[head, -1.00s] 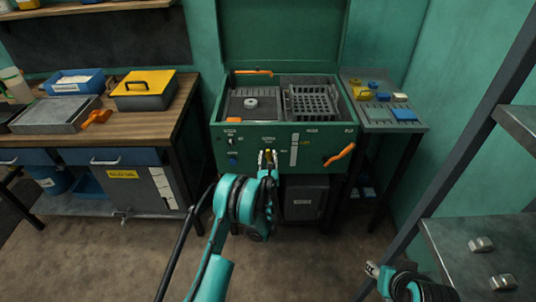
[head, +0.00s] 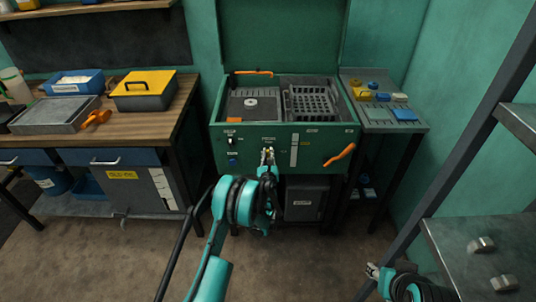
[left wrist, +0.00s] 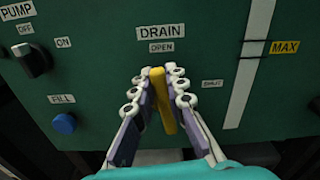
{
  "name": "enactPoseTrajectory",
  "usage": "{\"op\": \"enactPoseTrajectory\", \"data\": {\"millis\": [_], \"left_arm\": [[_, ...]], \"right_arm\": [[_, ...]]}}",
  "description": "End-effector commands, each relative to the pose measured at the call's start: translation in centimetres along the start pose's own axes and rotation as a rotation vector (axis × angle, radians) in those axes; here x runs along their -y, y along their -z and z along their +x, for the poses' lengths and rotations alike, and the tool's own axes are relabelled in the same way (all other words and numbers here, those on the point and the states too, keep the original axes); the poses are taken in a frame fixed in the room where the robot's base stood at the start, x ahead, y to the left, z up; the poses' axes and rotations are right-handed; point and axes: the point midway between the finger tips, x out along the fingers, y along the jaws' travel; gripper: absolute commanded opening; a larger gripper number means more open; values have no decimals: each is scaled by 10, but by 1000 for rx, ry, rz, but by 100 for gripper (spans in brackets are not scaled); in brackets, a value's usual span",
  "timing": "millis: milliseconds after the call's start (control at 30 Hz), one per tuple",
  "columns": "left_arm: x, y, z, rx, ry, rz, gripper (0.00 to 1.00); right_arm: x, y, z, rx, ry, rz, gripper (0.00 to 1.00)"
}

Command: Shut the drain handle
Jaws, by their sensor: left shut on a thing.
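The yellow drain handle (left wrist: 162,100) is on the green front panel, below the DRAIN and OPEN labels. It stands nearly upright, its top tilted slightly left towards OPEN; the SHUT label (left wrist: 212,83) lies to its right. My left gripper (left wrist: 161,80) is shut on the handle, one finger along each side. In the head view my left gripper (head: 267,156) is at the panel's lower middle and largely covers the handle. My right gripper (head: 373,270) is low at the right, away from the panel, and its jaws are too small to read.
The PUMP switch (left wrist: 32,57) and blue FILL knob (left wrist: 64,124) are left of the handle. A white level strip (left wrist: 247,65) is to its right. An orange lever (head: 340,155) sticks out at the panel's right. A wooden bench (head: 140,128) stands left, metal shelving (head: 470,250) right.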

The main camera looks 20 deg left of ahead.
Motion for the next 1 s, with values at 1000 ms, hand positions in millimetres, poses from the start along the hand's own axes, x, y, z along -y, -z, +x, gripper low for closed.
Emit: {"op": "enactPoseTrajectory", "data": {"millis": [1000], "left_arm": [[-20,10,-1,-2,2,-813,0]], "right_arm": [[0,0,0,0,0,0,40]]}}
